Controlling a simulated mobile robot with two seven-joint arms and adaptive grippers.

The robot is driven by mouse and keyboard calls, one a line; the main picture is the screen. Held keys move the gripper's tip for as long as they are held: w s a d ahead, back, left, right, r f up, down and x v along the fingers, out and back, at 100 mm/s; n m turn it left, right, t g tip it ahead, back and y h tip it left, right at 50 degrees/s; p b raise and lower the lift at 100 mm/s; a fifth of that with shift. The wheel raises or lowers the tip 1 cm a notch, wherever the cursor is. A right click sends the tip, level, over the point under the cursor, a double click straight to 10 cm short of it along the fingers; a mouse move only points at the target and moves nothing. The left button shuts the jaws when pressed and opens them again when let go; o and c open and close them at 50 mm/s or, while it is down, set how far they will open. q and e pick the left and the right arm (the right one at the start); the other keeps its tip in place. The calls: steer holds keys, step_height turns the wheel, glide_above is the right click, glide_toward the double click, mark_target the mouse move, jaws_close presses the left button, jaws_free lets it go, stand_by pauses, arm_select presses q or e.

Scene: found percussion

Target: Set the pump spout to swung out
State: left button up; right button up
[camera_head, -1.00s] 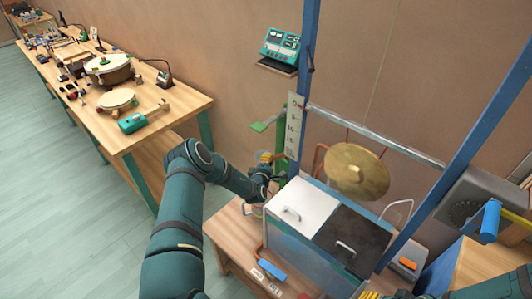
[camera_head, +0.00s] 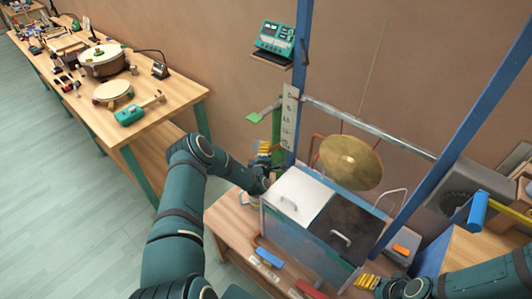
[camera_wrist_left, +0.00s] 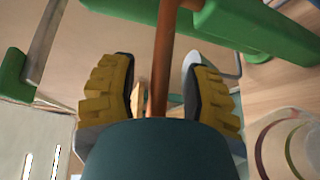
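The green pump (camera_head: 277,127) stands behind the tank, beside the blue post, with a flat green lever sticking out to the left. A bent copper pipe (camera_head: 316,147), apparently the spout, shows right of the post above the tank. My left gripper (camera_head: 264,148) is close to the pump's left side. In the left wrist view its yellow-padded fingers (camera_wrist_left: 160,95) are apart, with a copper rod (camera_wrist_left: 163,60) between them and a gap on each side. I cannot tell if this rod is the spout. My right gripper (camera_head: 367,282) is low at the right; its opening is unclear.
The tank has a white lid (camera_head: 297,195) and a dark lid (camera_head: 345,235). A brass gong (camera_head: 350,163) hangs above it from a bar. A blue block (camera_head: 270,257) lies on the low table. A long workbench (camera_head: 185,105) stands at the left, with clear floor before it.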

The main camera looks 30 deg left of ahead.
arm_select(q)
steer(key=shift+a, duration=0.1)
steer(key=shift+r, duration=0.15)
step_height(320, 180, up, 8)
steer(key=shift+s, duration=0.1)
steer(key=shift+r, duration=0.9)
